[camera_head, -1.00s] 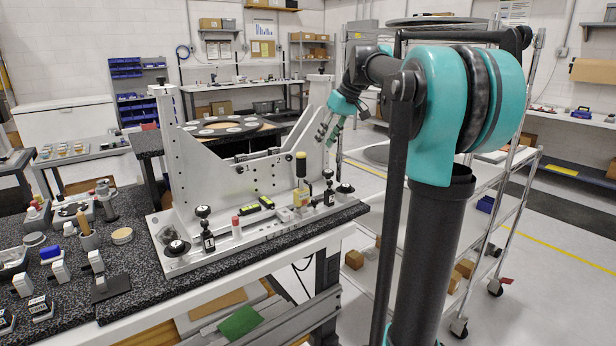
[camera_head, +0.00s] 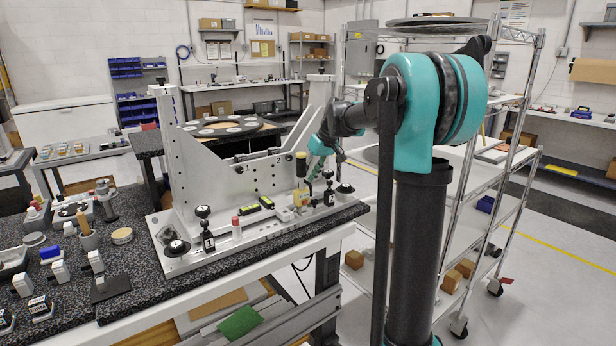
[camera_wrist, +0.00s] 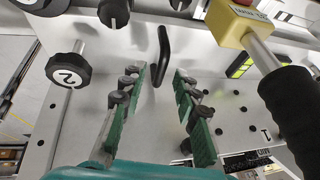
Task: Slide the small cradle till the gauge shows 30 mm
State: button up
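The fixture (camera_head: 222,158) is a grey metal frame with two raised sides on a base plate. On its base is a yellow block (camera_head: 301,197) with an upright black-handled tool. It also shows in the wrist view as a labelled yellow block (camera_wrist: 238,22). I cannot single out the small cradle for certain. My gripper (camera_wrist: 157,80) is open and empty, pointing down at the fixture's right end. A black lever (camera_wrist: 162,55) shows between its green fingers, apparently untouched.
A black knob marked 2 (camera_wrist: 68,70) stands left of my gripper in the wrist view, and a thick black handle (camera_wrist: 292,110) at right. Black knobs on posts (camera_head: 203,212) stand along the base. Small tools crowd the granite table's left part (camera_head: 140,265).

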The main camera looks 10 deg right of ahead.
jog(key=shift+c, duration=0.6)
grip_shut()
jog(key=shift+o, duration=0.6)
grip_release()
jog(key=v, duration=1.2)
jog(key=shift+d, duration=0.1)
